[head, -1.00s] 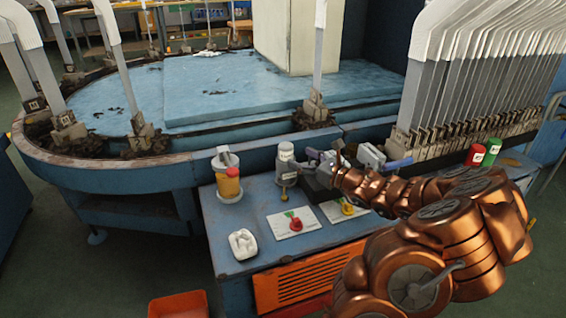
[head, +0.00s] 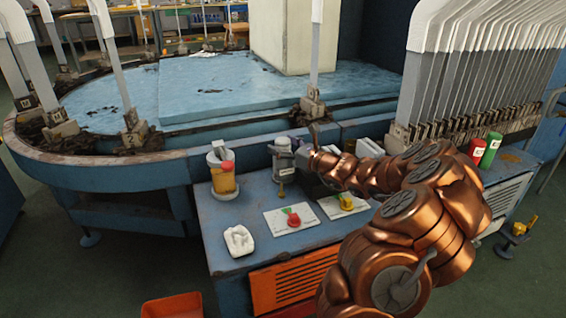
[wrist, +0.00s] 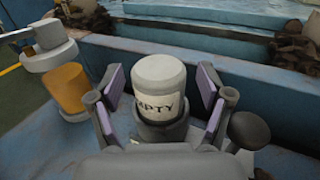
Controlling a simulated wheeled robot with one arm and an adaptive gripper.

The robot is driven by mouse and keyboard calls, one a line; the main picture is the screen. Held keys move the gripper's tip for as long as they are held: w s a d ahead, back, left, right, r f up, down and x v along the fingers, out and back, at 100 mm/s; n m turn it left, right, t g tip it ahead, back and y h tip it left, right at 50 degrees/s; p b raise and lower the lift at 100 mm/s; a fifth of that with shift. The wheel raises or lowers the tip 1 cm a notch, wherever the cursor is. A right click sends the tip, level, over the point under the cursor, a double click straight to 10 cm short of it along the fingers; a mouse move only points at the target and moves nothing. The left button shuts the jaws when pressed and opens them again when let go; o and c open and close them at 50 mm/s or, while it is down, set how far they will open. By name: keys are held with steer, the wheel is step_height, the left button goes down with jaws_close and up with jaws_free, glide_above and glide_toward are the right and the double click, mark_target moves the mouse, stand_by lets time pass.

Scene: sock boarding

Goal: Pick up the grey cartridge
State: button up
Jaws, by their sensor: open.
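The grey cartridge (wrist: 160,80) stands upright in a dark round holder (wrist: 160,132) in the wrist view. It has a pale grey top and a white label, partly hidden, reading "MPTY". My gripper (wrist: 160,92) is open, with one purple-padded finger on each side of the cartridge. Gaps show between pads and cartridge, so it is not gripped. In the head view the cartridge (head: 283,147) stands near the back of the blue bench, and my gripper (head: 305,160) is beside it, largely hidden by my copper arm.
An orange cartridge (head: 222,182) stands in a holder to the left. Two white plates with a red knob (head: 293,219) and a yellow knob (head: 346,203) lie in front. A crumpled white item (head: 238,241) is at the front left. Red (head: 477,150) and green (head: 490,150) cylinders stand right.

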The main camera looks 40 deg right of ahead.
steer(key=c, duration=1.3)
steer(key=shift+o, duration=0.2)
steer(key=shift+r, duration=0.1)
